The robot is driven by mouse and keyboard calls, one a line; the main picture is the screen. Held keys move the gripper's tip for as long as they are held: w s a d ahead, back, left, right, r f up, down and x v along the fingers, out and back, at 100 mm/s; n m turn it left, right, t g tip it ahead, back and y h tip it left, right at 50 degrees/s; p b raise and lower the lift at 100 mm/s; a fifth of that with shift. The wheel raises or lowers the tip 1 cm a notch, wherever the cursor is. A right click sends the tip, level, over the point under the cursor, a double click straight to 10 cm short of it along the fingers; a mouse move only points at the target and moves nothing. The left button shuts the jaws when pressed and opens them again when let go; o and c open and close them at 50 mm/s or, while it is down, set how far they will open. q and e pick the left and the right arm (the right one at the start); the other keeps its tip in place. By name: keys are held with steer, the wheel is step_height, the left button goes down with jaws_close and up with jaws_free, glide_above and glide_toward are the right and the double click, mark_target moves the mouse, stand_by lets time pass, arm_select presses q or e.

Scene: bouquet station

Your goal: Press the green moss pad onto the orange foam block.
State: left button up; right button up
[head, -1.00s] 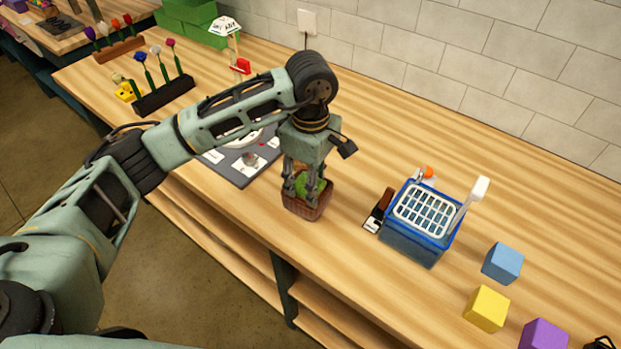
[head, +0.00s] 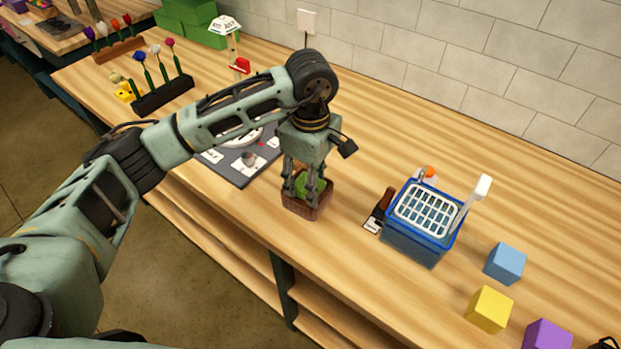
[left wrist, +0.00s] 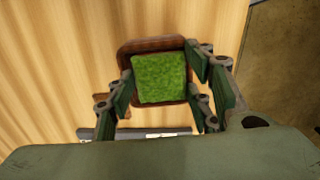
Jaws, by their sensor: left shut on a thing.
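The green moss pad (left wrist: 160,78) is a square, textured pad within the rim of a brown open box (left wrist: 124,55) in the left wrist view. In the head view the moss (head: 307,186) shows between my fingers, above the brown box (head: 305,208) near the bench's front edge. My left gripper (head: 306,193) points down with its fingers shut on two opposite sides of the moss pad. No orange foam block can be made out; what lies under the moss is hidden. My right gripper is not in view.
A blue basin (head: 412,242) with a white rack stands to the right, with a brown-handled tool (head: 381,210) beside it. Blue (head: 505,263), yellow (head: 489,309) and purple (head: 546,337) cubes lie farther right. A dark board (head: 238,170) lies behind my gripper at left.

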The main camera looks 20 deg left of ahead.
arm_select(q)
steer(key=o, duration=0.9)
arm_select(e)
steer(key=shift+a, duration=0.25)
arm_select(q)
steer(key=o, duration=0.4)
steer(key=shift+c, duration=0.2)
steer(key=shift+r, duration=0.15)
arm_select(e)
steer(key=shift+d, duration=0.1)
arm_select(q)
steer(key=shift+r+p, duration=0.4)
steer(key=shift+r, duration=0.25)
steer(key=shift+r+p, duration=1.05)
steer(key=shift+r, duration=1.15)
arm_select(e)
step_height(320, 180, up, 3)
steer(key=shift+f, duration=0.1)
